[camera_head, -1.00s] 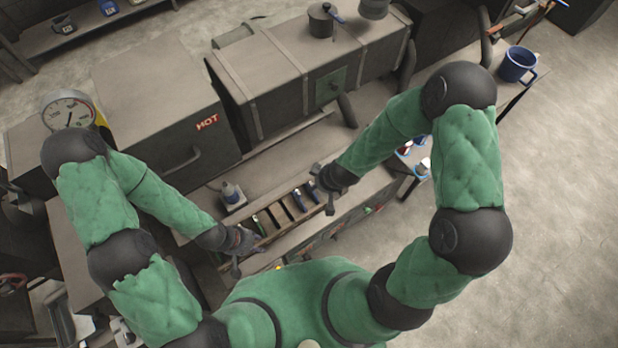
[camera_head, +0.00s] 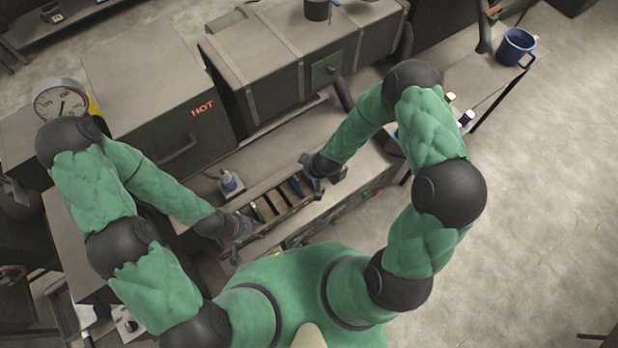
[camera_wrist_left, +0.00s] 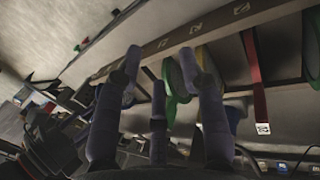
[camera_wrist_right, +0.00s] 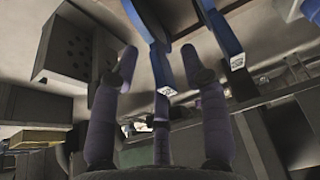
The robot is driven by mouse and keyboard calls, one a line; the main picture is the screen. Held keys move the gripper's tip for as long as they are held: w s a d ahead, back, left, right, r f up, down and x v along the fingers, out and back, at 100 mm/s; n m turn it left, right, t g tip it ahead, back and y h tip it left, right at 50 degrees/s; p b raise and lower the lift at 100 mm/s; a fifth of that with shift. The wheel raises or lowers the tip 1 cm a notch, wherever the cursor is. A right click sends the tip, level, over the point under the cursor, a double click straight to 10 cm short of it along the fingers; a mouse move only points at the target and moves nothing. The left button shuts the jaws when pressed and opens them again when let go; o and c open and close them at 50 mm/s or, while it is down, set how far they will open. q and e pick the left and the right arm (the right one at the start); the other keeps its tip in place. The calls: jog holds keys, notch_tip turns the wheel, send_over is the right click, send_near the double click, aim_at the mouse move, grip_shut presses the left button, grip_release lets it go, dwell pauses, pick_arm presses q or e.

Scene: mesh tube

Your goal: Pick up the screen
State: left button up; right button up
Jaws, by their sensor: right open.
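I cannot tell which item is the screen. A long divided rack (camera_head: 284,211) lies on the bench in the head view, with green, dark and blue strips in its slots. My left gripper (camera_head: 240,240) is at the rack's left end. In the left wrist view its fingers (camera_wrist_left: 160,60) are apart, with a green looped strip (camera_wrist_left: 176,80) seen beyond and between them and a red strap (camera_wrist_left: 256,85) to the right. My right gripper (camera_head: 325,170) is at the rack's right end. In the right wrist view its fingers (camera_wrist_right: 160,62) are open, near blue straps (camera_wrist_right: 219,32) with white labels.
A small bottle (camera_head: 230,182) stands behind the rack. A box marked HOT (camera_head: 160,110) and a strapped chest (camera_head: 290,65) stand at the back of the bench. A gauge (camera_head: 60,100) is at far left, a blue mug (camera_head: 515,47) at upper right. Open floor lies right.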

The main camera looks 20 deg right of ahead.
jog(key=shift+w+f, duration=0.1)
jog(key=shift+f, duration=0.2)
grip_shut()
